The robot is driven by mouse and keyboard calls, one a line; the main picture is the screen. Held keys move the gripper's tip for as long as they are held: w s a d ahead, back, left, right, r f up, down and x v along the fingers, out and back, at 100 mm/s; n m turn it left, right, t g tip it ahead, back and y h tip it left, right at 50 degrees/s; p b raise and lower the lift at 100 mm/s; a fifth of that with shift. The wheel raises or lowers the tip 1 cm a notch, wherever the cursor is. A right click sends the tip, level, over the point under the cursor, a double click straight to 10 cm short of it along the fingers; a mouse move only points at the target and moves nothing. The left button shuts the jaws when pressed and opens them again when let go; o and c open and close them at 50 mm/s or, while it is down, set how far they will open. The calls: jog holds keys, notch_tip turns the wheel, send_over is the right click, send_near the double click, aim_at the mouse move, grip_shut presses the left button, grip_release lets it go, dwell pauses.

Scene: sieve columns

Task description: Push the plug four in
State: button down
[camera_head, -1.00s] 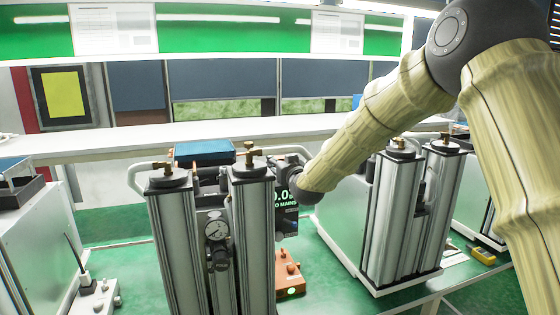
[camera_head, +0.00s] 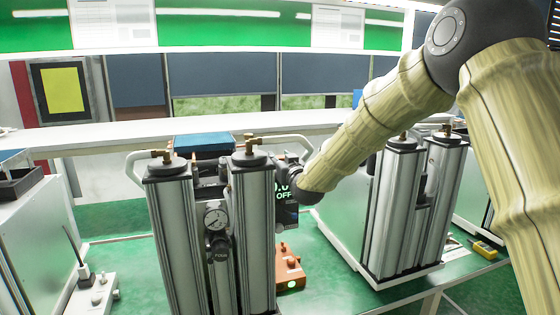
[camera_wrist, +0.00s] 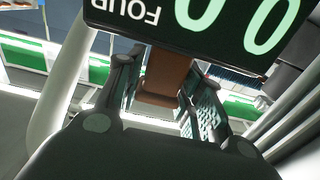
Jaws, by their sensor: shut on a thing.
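My gripper (camera_wrist: 160,85) points in behind a display unit in the wrist view, its two fingers on either side of a brown-orange block, which I take to be the plug (camera_wrist: 163,78). The fingers are shut on it. Its far end and any socket are hidden by the display. The display (camera_wrist: 200,22) appears upside down there, with the word FOUR and large pale green digits. In the head view this display (camera_head: 284,208) is partly hidden behind the front column and reads "OFF". The gripper itself is mostly hidden there behind the column top and my arm.
Twin metal columns (camera_head: 255,235) with brass fittings and a pressure gauge (camera_head: 215,217) stand in front. An orange box (camera_head: 288,268) with a lit green spot sits on the green bench. Another column pair (camera_head: 400,210) stands at right. A white curved pipe (camera_wrist: 62,85) runs close to the gripper.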

jog(key=shift+f, duration=0.4)
jog(key=c, duration=1.1)
grip_release()
jog(key=shift+r, duration=0.15)
jog(key=shift+s, duration=0.2)
jog(key=v, duration=1.1)
jog(key=shift+s+d, duration=0.25)
jog(key=shift+s, duration=0.05)
